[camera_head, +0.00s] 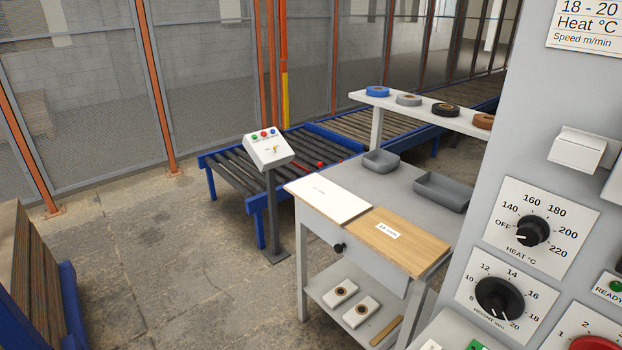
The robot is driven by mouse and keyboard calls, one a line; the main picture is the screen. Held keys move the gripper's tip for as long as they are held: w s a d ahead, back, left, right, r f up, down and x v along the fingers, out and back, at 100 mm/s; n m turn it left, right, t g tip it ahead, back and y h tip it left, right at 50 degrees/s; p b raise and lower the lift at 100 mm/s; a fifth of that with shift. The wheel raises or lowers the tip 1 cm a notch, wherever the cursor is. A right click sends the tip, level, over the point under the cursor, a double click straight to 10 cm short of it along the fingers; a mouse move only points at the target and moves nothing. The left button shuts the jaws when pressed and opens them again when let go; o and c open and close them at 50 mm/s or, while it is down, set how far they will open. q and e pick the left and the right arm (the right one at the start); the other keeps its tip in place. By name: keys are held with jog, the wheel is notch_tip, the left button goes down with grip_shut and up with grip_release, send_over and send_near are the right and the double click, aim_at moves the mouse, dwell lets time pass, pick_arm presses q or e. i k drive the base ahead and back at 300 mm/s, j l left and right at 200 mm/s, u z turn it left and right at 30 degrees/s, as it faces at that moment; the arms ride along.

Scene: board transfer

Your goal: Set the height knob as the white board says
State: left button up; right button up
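The height knob (499,299) is a black round knob on a white dial plate marked HEIGHT mm, at the lower right on the grey machine panel. Its scale runs from 8 at the lower left over the top to 20 at the lower right. I cannot tell surely which number its pointer marks. The white board (328,198) lies flat on the workbench left of the machine; its small printed text is too small to read. A wooden board (400,242) with a white label lies beside it. Neither of my grippers is in view.
Above the height dial is the heat knob (532,231), pointing about at OFF. A red knob (593,343) is cut off at the bottom right. A printed card (585,25) hangs higher up. Grey trays (442,192) stand on the workbench; a roller conveyor (250,165) runs behind.

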aim_at(496, 297)
jog(key=i+j, duration=0.25)
jog(key=j+z, duration=0.35)
jog(key=j, duration=0.35)
jog(key=j+z, duration=0.35)
jog(key=j, duration=0.3)
jog(key=k+j+z, duration=0.1)
jog(key=j+z, duration=0.25)
jog(key=j, duration=0.35)
